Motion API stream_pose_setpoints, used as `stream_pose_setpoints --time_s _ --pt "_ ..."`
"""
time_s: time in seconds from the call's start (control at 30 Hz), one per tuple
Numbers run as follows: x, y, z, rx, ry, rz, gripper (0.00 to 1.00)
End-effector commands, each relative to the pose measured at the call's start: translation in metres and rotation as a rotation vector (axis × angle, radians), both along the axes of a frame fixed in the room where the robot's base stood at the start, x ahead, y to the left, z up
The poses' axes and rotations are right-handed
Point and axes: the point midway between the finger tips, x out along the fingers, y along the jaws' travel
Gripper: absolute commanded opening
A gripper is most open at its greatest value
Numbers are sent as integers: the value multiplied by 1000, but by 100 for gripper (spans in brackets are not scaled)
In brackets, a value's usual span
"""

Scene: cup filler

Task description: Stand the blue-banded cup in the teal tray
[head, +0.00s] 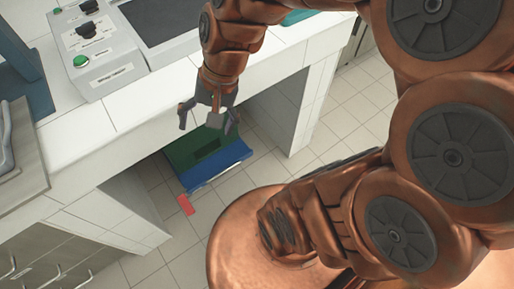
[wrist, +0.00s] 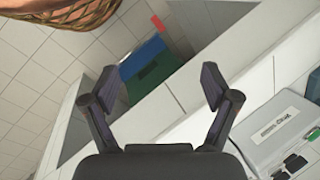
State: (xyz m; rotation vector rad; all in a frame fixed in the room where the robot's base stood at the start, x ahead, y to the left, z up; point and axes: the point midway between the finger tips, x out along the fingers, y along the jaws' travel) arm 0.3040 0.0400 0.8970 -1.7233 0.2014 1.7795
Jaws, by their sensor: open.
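My gripper (head: 206,120) is open and empty, hanging over the front edge of the white tiled counter in the head view. Its two spread fingers also show in the wrist view (wrist: 160,84), with nothing between them. A teal surface (head: 297,16) shows at the top of the head view, mostly hidden behind my arm; it may be the teal tray, but too little shows to be sure. I see no blue-banded cup in either view.
A grey control panel (head: 97,38) with a green button and dark knobs sits on the counter (head: 75,128), beside a dark recessed plate (head: 165,18). A blue post (head: 27,80) stands at left. Below the counter, a green and blue box (head: 212,160) lies on the floor.

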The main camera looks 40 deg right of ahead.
Motion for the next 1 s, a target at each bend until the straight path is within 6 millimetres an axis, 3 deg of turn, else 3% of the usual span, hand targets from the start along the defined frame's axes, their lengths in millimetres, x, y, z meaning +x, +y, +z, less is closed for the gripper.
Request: stream_pose_setpoints --time_s 0.1,0.3,0.47,0.9,1.0 --pt "-53 -7 -10 -135 53 272 86" --pt "-105 -32 -16 -268 133 543 86" --pt "-117 -41 -15 -300 155 611 86" --pt "-117 -41 -16 -298 156 610 86" --pt "-117 -40 0 -299 153 609 86"
